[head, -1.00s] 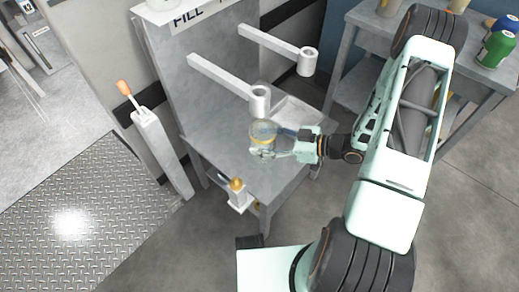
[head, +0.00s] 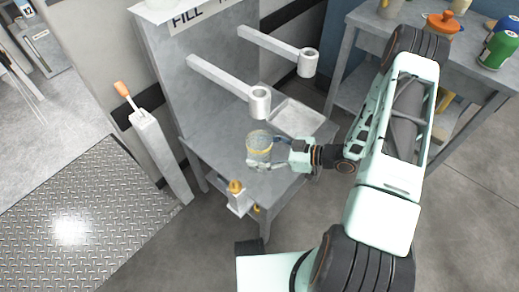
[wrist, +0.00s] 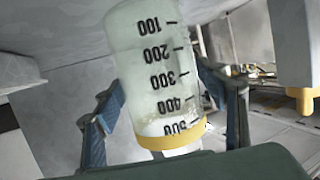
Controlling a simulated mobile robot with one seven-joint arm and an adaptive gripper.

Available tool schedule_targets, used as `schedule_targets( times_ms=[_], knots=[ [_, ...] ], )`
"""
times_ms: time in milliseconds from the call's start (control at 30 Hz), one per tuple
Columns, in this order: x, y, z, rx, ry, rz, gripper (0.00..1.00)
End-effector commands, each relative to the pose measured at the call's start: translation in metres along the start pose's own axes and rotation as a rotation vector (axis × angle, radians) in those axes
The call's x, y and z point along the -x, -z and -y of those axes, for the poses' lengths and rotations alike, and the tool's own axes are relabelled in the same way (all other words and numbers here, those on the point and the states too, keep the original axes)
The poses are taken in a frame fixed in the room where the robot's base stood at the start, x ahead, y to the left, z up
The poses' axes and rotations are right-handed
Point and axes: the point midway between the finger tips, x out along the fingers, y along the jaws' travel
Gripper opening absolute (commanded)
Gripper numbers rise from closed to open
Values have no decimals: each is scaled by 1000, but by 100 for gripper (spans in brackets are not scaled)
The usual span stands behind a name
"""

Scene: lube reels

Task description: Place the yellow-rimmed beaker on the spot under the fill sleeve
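The yellow-rimmed beaker (head: 259,147) is clear, with black marks from 100 to 500 that read upside down in the wrist view (wrist: 160,75). My gripper (head: 274,153) has its fingers on either side of it; in the wrist view the gripper (wrist: 170,110) encloses it, and it has moved along with the gripper. The beaker is over the grey bench (head: 215,150), just below and in front of the nearer sleeve (head: 260,102) in the picture. Whether its base touches the bench cannot be told. A second sleeve (head: 308,62) is farther right.
A shallow tray (head: 297,116) is set at the bench's right side. A post with an orange-tipped lever (head: 123,89) stands left. A yellow-topped fitting (head: 236,187) is at the bench's front edge. A side table (head: 465,65) at right holds cans and an orange-lidded container (head: 442,22).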

Motion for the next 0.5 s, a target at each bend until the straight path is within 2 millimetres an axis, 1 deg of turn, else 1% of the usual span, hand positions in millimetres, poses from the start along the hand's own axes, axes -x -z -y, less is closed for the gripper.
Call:
schedule_targets(
  times_ms=[267,400,500],
  knots=[
    [0,0,0,0,0,0,71],
    [2,6,0,0,0,0,71],
    [18,5,-1,0,-4,2,71]
  ],
)
